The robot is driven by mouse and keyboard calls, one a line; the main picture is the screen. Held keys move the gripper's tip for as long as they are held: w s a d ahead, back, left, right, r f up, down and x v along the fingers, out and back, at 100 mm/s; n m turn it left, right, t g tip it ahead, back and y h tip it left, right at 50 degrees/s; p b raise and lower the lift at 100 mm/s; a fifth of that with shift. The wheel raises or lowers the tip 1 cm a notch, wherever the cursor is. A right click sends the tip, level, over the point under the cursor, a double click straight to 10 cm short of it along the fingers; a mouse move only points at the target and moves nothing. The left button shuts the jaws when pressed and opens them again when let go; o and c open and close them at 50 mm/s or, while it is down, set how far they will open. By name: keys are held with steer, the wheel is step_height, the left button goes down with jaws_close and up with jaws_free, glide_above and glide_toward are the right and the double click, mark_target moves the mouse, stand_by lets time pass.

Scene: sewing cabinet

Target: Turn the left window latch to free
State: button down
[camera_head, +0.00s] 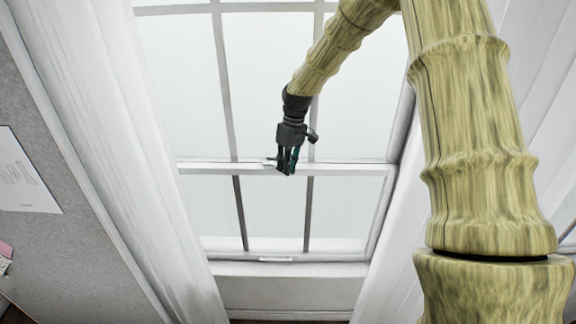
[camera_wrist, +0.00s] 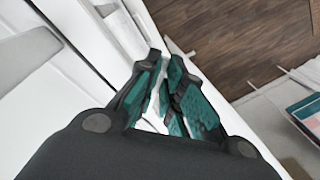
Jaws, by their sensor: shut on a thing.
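The left window latch (camera_head: 270,162) is a small pale piece on the window's middle rail, just left of my fingertips in the head view. My gripper (camera_head: 286,171) is at the rail, pointing down. In the wrist view, its teal-padded fingers (camera_wrist: 165,68) are closed around a narrow white piece (camera_wrist: 154,108), which appears to be the latch. The fingers hide much of the latch, and its exact angle cannot be told.
The white window frame (camera_head: 345,169) has panes above and below the middle rail. White curtains (camera_head: 125,150) hang on both sides. A handle (camera_head: 276,259) sits on the bottom rail. The wooden floor (camera_wrist: 235,40) shows in the wrist view.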

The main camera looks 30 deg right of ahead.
steer(key=shift+w+d+r, duration=0.1)
steer(key=c, duration=1.6)
jaws_free()
steer(key=shift+o, duration=0.2)
step_height(320, 180, up, 7)
steer(key=d, duration=0.1)
steer(key=shift+w+d, duration=0.15)
steer(key=shift+d, duration=0.1)
